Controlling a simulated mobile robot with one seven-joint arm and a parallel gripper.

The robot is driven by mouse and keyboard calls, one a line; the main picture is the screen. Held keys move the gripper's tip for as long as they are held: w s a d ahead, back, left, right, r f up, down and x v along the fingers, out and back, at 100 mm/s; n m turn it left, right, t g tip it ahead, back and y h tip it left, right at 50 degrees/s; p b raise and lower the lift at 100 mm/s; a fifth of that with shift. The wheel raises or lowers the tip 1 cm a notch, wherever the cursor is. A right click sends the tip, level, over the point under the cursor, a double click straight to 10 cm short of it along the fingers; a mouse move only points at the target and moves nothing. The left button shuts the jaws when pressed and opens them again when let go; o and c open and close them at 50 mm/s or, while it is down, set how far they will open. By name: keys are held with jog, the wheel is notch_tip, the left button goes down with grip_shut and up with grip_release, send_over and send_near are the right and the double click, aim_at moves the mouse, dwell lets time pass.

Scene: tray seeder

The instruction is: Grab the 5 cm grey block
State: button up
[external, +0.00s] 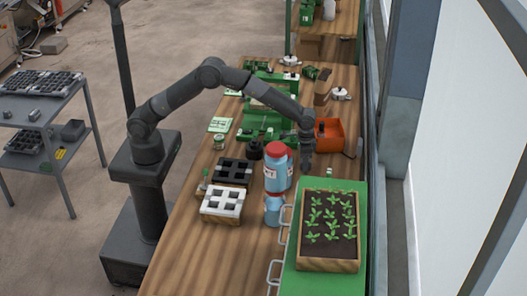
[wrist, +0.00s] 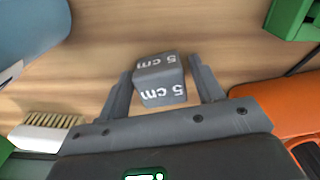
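The grey block (wrist: 160,80), with "5 cm" in white on its faces, shows in the wrist view on the wooden table. My gripper (wrist: 161,85) has its two fingers apart, one on each side of the block. In the external view my gripper (external: 307,166) reaches down to the table, between the red-capped blue bottle and the orange box. I cannot make out the block there.
The blue bottle (external: 278,172) stands close at the left of my gripper. The orange box (external: 330,133) is close behind; its side shows in the wrist view (wrist: 270,112). A brush (wrist: 48,127) lies nearby. A green-topped stand with a seedling tray (external: 330,265) is in front.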

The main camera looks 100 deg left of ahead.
jog(key=c, duration=0.9)
